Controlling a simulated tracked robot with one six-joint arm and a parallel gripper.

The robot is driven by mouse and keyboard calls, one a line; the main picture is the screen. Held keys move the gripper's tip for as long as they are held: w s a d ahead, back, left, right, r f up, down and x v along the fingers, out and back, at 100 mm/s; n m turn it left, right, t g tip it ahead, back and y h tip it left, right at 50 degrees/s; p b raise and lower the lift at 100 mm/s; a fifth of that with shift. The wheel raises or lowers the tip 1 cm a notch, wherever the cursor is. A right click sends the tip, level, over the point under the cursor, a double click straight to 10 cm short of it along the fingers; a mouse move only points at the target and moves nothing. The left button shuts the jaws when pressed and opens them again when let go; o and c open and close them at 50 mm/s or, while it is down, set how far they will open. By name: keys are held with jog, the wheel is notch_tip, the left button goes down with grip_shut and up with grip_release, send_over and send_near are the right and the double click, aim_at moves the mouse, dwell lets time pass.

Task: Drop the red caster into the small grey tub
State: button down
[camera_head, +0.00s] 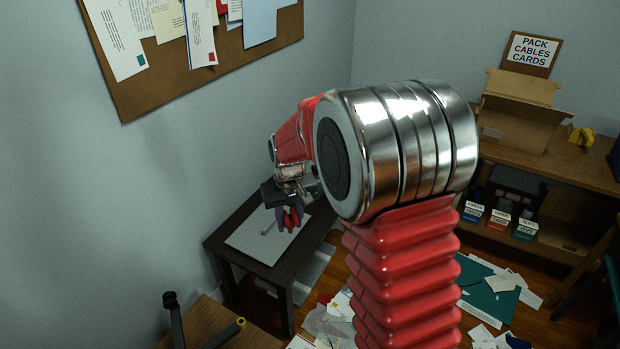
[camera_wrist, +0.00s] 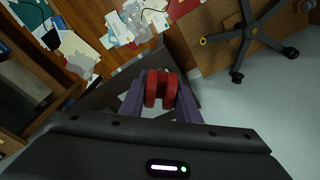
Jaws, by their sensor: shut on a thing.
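The red caster (camera_wrist: 161,88) is a twin-wheeled piece held between the purple fingers of my gripper (camera_wrist: 160,100) in the wrist view. In the head view my gripper (camera_head: 289,212) is shut on the red caster (camera_head: 291,221), above a small dark table (camera_head: 226,234) with a pale sheet on top. The fingers point downward there. I cannot make out the small grey tub with certainty in either view.
An upturned chair base (camera_wrist: 246,35) with black casters and a yellow-ringed leg end lies on a wooden surface. Papers (camera_head: 490,285) litter the floor. A bench (camera_head: 575,165) at right holds an open cardboard box (camera_head: 515,120). Labelled bins (camera_head: 498,220) stand below it.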

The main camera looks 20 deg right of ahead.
jog(key=s+a+f, duration=0.1)
jog(key=s+f, duration=0.3)
jog(key=f, duration=1.1)
jog(key=shift+a, duration=0.2)
jog(key=shift+d+r, duration=0.1)
